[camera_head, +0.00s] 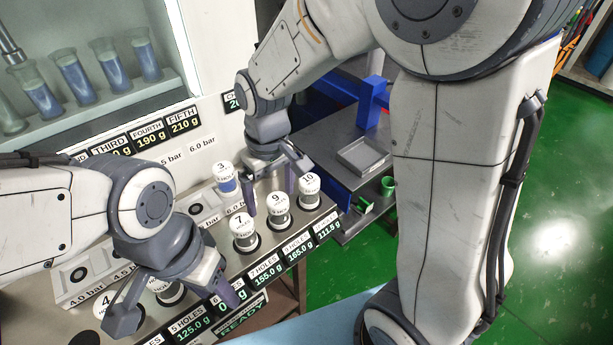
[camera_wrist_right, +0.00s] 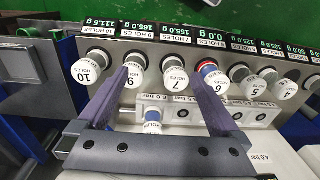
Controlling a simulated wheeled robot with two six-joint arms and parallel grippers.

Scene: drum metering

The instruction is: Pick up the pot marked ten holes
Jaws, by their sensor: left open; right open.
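The pot marked 10 (camera_head: 309,185) has a white lid and stands in the last hole at the right end of the panel's front row. It also shows at the left in the right wrist view (camera_wrist_right: 89,67). The pots marked 9 (camera_head: 278,203) and 7 (camera_head: 243,228) stand beside it. My right gripper (camera_head: 270,195) is open and empty over the row, by pots 9 and 7. In the wrist view its fingers (camera_wrist_right: 160,80) reach toward those pots, with pot 10 outside them. My left gripper (camera_head: 180,305) is open over the row's left part, partly hiding pots there.
A pot marked 3 (camera_head: 226,182) stands behind the row. Pot 4 (camera_head: 105,300) is at the left. Green-digit displays line the panel's front edge. Glass cylinders (camera_head: 75,75) stand in a cabinet behind.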

